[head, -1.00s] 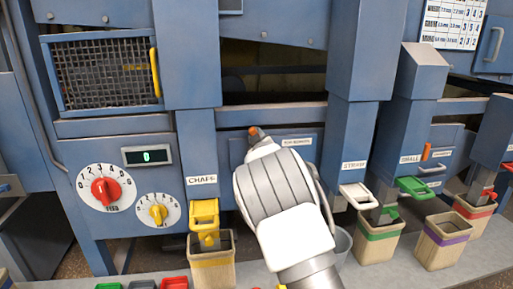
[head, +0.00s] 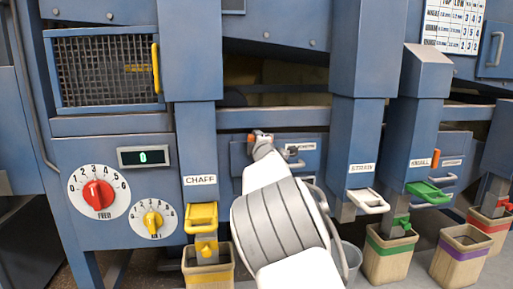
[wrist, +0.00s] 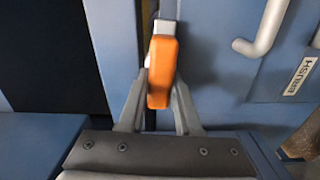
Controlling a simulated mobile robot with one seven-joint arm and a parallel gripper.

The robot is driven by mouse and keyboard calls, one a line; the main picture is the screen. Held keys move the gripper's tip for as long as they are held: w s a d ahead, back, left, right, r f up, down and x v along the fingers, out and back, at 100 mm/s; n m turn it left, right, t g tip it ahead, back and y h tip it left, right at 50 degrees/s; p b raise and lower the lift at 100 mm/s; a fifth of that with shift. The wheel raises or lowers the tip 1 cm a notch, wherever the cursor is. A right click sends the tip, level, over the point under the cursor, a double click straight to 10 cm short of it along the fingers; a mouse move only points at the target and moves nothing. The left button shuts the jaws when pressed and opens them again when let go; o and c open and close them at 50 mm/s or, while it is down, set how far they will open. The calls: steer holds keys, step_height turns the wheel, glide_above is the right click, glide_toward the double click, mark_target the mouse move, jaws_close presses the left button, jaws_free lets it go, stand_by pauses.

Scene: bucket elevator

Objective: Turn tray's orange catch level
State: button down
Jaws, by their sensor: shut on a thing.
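The orange catch (wrist: 162,72) stands almost upright in the wrist view, on a grey pivot piece at its top. My gripper (wrist: 160,95) has one finger on each side of it and is shut on it. In the head view my gripper (head: 261,142) is at the upper left of the blue tray front (head: 309,165), and only a small bit of orange shows there. The tray's grey handle (wrist: 262,32) and white label (wrist: 300,78) are to the right in the wrist view. My wrist and arm cover much of the tray front in the head view.
The chaff chute with its yellow handle (head: 202,215) is left of my arm. A chute with a white handle (head: 368,201) is to the right. Wooden bins (head: 390,262) and a grey bucket (head: 351,262) stand below. Another orange catch (head: 435,158) is further right.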

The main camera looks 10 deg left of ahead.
steer(key=shift+n+b, duration=0.4)
steer(key=shift+n, duration=0.2)
steer(key=c, duration=0.6)
jaws_free()
steer(key=shift+s, duration=0.1)
steer(key=v, duration=1.7)
steer(key=shift+p, duration=0.3)
steer(key=shift+s+d, duration=0.1)
